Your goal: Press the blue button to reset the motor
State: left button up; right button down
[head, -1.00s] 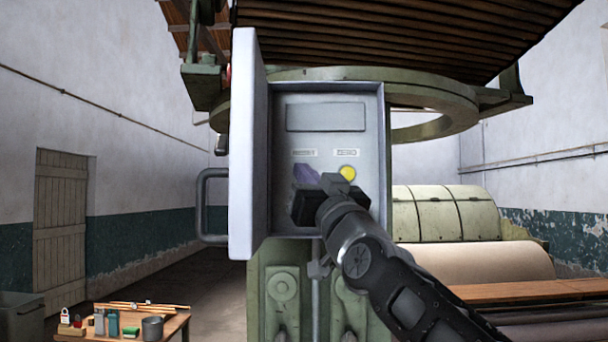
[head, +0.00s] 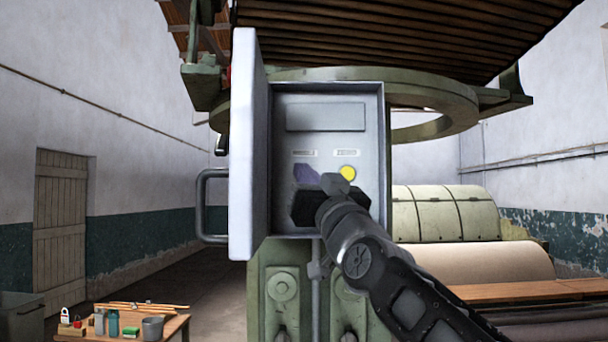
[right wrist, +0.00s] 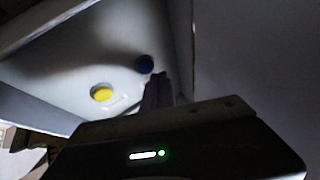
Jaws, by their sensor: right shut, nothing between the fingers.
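The control box (head: 375,130) hangs open in the middle of the head view. In the right wrist view the blue button (right wrist: 145,64) is a dark blue round knob on the panel. In the head view it is hidden behind my right gripper (head: 305,174). That gripper is shut and empty, with its fingers pointing into the box. In the right wrist view its fingertips (right wrist: 160,76) are close beside the blue button; I cannot tell whether they touch it. My left gripper is not in view.
A yellow button (head: 348,173) is right of my fingers, below a small label. A blank display (head: 325,117) is above. The box's open door (head: 243,150) with a handle stands at the left. A low table (head: 175,325) with tools is at lower left.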

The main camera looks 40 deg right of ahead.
jog(key=shift+w+d, duration=0.1)
jog(key=shift+w, duration=0.05)
dwell(0.6)
jog(key=shift+w+d, duration=0.2)
jog(key=shift+w+d, duration=0.3)
jog(key=shift+w, duration=0.1)
dwell(1.1)
jog(key=shift+s, duration=0.1)
jog(key=shift+s+a, duration=0.55)
jog(key=shift+s, duration=0.05)
jog(key=shift+s, duration=0.1)
jog(key=s+a, duration=0.1)
jog(key=s, duration=0.1)
jog(key=s+a, duration=0.1)
jog(key=a, duration=0.1)
jog(key=shift+s, duration=0.4)
dwell(0.9)
